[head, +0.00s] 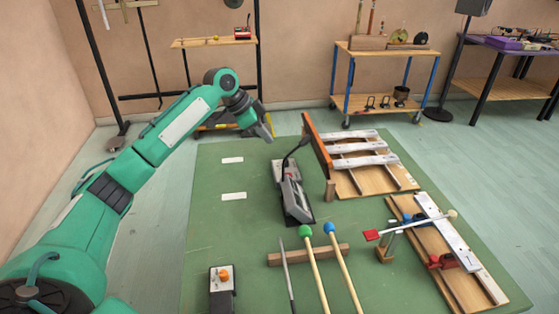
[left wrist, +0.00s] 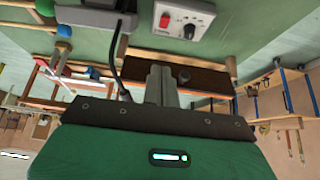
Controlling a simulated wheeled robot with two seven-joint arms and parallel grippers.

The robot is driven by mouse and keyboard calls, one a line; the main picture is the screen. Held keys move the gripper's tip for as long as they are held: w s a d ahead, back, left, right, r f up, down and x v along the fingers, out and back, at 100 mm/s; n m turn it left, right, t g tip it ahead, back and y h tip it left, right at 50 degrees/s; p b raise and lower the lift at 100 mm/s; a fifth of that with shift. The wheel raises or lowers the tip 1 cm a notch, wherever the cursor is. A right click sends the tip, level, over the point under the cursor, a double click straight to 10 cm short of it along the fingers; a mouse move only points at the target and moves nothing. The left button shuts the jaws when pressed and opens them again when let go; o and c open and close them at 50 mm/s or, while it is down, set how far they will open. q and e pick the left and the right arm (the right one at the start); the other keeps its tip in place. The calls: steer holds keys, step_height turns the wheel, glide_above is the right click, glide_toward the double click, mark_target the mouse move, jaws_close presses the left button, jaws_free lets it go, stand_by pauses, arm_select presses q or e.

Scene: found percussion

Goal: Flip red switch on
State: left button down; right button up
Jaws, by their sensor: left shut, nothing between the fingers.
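In the left wrist view a small pale control box carries a red switch (left wrist: 166,21) with a black knob (left wrist: 190,31) beside it. Whether the switch is on or off is too small to tell. In the head view, a grey unit (head: 297,203) with a black gooseneck stands mid-mat, and a small control box sits at its far end; the switch is not clear there. My left gripper (head: 267,132) is shut and empty, above the mat and apart from the unit. Its closed fingers (left wrist: 164,84) point towards a red-brown board in the wrist view. My right gripper is not in view.
The red-brown board (head: 318,147) with pale metal bars stands just right of the unit. Green (head: 305,231) and blue (head: 329,228) mallets lie on a wooden block in front. A box with an orange knob (head: 223,277) is front left. The left side of the mat is mostly clear.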

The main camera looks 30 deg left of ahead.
arm_select(q)
glide_above(291, 175)
steer(key=s+a, duration=0.2)
step_height(291, 175, down, 8)
steer(key=shift+w+r, duration=0.1)
steer(key=shift+w, duration=0.05)
steer(key=f, duration=0.3)
steer(key=shift+a+f, duration=0.2)
steer(key=shift+f, duration=0.05)
steer(key=shift+a+f, duration=0.1)
steer(key=shift+f, duration=0.4)
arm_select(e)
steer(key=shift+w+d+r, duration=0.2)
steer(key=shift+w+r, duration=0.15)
arm_select(q)
steer(key=shift+s, duration=0.2)
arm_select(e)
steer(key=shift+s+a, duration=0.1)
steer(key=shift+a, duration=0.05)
